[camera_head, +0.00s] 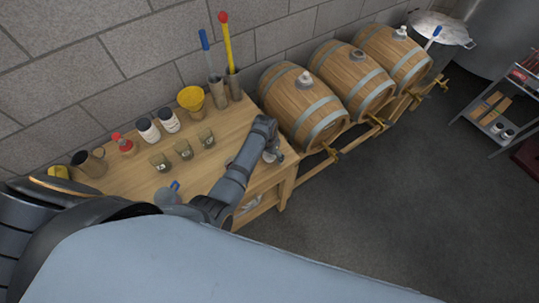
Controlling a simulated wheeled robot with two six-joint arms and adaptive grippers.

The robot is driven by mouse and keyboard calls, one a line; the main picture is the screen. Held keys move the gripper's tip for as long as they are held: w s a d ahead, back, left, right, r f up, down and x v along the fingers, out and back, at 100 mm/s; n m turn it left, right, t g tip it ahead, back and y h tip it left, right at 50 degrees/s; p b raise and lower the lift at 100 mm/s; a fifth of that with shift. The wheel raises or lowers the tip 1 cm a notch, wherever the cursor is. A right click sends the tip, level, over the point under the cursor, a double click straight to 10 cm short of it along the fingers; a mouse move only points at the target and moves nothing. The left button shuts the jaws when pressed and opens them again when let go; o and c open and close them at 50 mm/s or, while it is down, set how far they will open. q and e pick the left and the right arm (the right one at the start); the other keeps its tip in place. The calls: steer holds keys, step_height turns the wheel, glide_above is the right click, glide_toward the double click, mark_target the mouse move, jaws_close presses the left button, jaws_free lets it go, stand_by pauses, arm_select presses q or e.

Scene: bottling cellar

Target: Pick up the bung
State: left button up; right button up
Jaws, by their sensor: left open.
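My left arm reaches across the wooden bench, and its open gripper (276,150) is over the bench's right end. A small pale thing (268,156) shows beside the fingers, partly hidden by them; it is too small to tell whether it is the bung. Pale grey bung-like pieces sit on top of the near barrel (304,79) and the far barrel (400,33). A darker one sits on the middle barrel (356,54). The gripper is apart from all three. My right gripper is not in view.
The wooden bench (225,148) holds several small glasses, white-labelled bottles, a red-capped bottle, a dark jug (90,163) and a yellow funnel (191,98). Two tall holders with blue and red-topped tools stand at the wall. A metal cart (493,125) is at right. The floor between is clear.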

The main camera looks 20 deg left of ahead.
arm_select(q)
steer(key=c, duration=1.2)
steer(key=shift+r, duration=0.2)
steer(key=shift+c, duration=0.2)
